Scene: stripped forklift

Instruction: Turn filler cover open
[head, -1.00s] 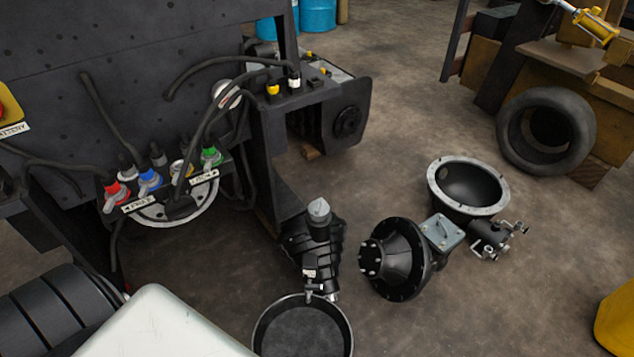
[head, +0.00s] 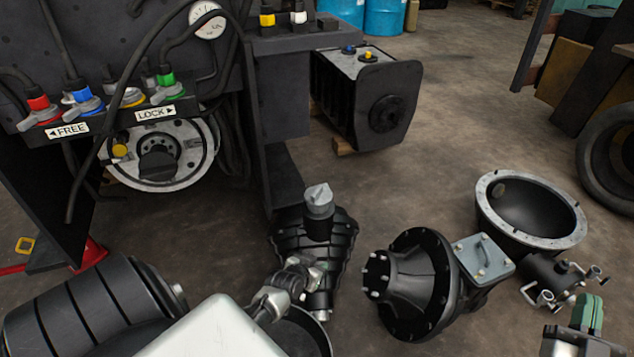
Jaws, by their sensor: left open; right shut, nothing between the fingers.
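A black finned housing (head: 290,240) stands on the floor in the middle of the head view, topped by a grey cap (head: 319,201) with a raised grip. I cannot tell for certain which of these two is the filler cover. My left gripper (head: 306,273) is open, in front of the finned housing and below the grey cap, overlapping the housing in the picture; contact is unclear. My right gripper (head: 588,314) is shut and empty at the lower right.
A dark round pan (head: 310,332) is partly hidden below the finned housing. A black bowl (head: 530,210) with a grey rim stands at right. The forklift panel with coloured connectors and a LOCK label (head: 156,113) is at left. Open floor (head: 430,140) lies behind.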

